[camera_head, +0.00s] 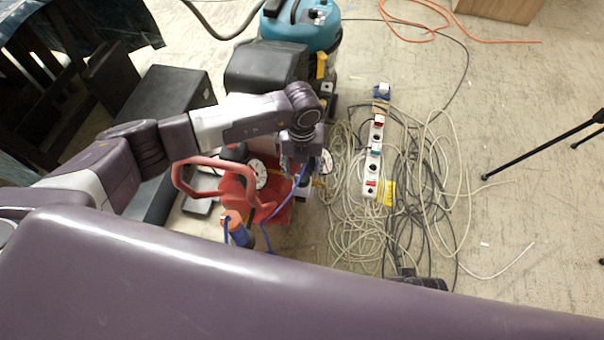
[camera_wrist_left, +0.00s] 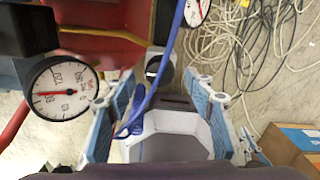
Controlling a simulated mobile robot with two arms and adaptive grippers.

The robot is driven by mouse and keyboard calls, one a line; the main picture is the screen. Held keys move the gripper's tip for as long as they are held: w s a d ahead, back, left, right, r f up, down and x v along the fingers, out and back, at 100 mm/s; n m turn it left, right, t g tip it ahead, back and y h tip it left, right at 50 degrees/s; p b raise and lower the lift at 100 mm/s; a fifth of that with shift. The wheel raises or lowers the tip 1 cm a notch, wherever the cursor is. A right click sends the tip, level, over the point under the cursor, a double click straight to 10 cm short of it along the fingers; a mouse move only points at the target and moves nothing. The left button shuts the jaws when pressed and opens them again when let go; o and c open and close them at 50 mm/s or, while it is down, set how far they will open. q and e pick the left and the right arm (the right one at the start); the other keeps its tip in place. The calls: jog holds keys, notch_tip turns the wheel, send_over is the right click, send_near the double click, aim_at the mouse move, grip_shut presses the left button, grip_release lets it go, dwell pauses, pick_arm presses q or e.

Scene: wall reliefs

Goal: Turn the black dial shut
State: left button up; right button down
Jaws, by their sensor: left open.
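The black dial (camera_wrist_left: 154,68) is a small round knob on a grey-white fitting of a red device, with a pressure gauge (camera_wrist_left: 62,88) to its left. My left gripper (camera_wrist_left: 163,92) is open, with one blue-padded finger on each side of the picture. The dial lies ahead, roughly between the fingertips, and I see no contact. A blue cord hangs across the view beside the dial. In the head view my left gripper (camera_head: 300,163) hangs over the right side of the red device (camera_head: 236,192) and hides the dial.
Coiled cables (camera_head: 350,200) and a power strip (camera_head: 374,160) lie right of the device. A teal vacuum (camera_head: 300,28) stands behind, black cases (camera_head: 165,100) stand left. A cardboard box (camera_wrist_left: 290,143) shows in the wrist view. The floor further right is mostly free, with a tripod leg (camera_head: 530,153).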

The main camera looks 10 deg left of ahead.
aim_at(302, 176)
pick_arm(q)
notch_tip(302, 176, up, 9)
jog(key=shift+f, duration=0.1)
dwell(0.5)
